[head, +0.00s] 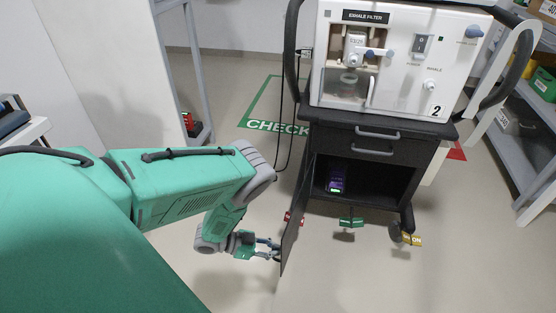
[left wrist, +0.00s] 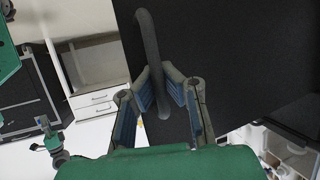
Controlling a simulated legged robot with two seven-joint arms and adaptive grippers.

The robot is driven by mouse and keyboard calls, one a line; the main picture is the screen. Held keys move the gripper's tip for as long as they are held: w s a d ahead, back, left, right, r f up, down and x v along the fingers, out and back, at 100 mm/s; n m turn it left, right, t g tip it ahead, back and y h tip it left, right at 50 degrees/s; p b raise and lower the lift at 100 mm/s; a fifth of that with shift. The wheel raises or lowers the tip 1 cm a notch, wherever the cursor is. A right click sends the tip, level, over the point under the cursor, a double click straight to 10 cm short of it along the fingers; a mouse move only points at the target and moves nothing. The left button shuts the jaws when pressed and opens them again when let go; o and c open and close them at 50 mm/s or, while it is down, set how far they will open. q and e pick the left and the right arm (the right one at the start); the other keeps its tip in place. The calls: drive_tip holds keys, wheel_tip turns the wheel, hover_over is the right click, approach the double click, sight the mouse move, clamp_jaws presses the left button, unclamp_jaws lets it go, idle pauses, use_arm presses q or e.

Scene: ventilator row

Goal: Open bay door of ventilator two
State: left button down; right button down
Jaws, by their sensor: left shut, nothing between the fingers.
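Ventilator two (head: 400,60), a white unit marked 2, stands on a dark cart. The cart's lower door (head: 297,215) stands swung out to the left, leaving the bay (head: 375,182) uncovered. My left gripper (head: 272,246) is at the door's outer face, near its free edge. In the left wrist view, the left fingers (left wrist: 161,82) are shut at the dark bar handle (left wrist: 149,45), with nothing held. The door's dark face (left wrist: 225,60) fills much of that view. A green and grey gripper, apparently my right one (left wrist: 50,135), shows small at the left; its fingers are unclear.
A small dark device with a purple screen (head: 336,179) is inside the bay. A drawer (head: 375,143) above is shut. Coloured tags are by the cart's feet. Grey shelving (head: 520,150) stands at the right. Floor in front is clear.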

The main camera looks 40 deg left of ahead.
use_arm(q)
drive_tip(key=shift+s+d, duration=0.15)
drive_tip(key=c, duration=1.6)
unclamp_jaws()
drive_tip(key=shift+a, duration=0.2)
drive_tip(key=v, duration=1.1)
drive_tip(key=shift+s+a+r, duration=0.15)
drive_tip(key=shift+s, duration=0.1)
